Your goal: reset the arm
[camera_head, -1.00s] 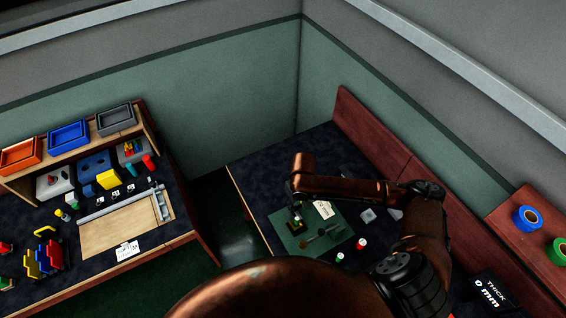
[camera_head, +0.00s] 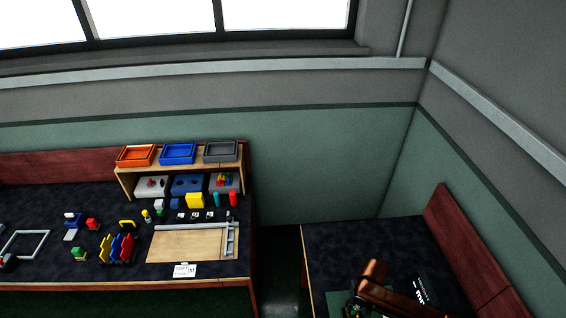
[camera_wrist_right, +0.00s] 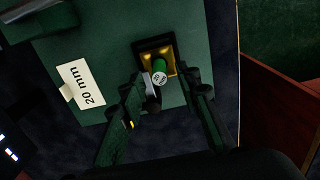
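My right arm shows at the bottom right of the head view, with the right gripper (camera_head: 352,306) low at the frame edge over the green mat (camera_head: 335,303). In the right wrist view the right gripper (camera_wrist_right: 168,88) has its fingers spread apart. A green cylinder with a pale marked end (camera_wrist_right: 160,72) stands in a black square holder with a yellow inside (camera_wrist_right: 172,46), just beyond and between the fingertips. I see no grip on it. My left gripper is in neither view.
A "20 mm" card (camera_wrist_right: 82,84) lies on the mat. The left table holds a wooden board (camera_head: 190,247) and several small parts. Orange (camera_head: 136,156), blue (camera_head: 178,153) and grey (camera_head: 220,151) trays stand on its shelf. A gap separates the two tables.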

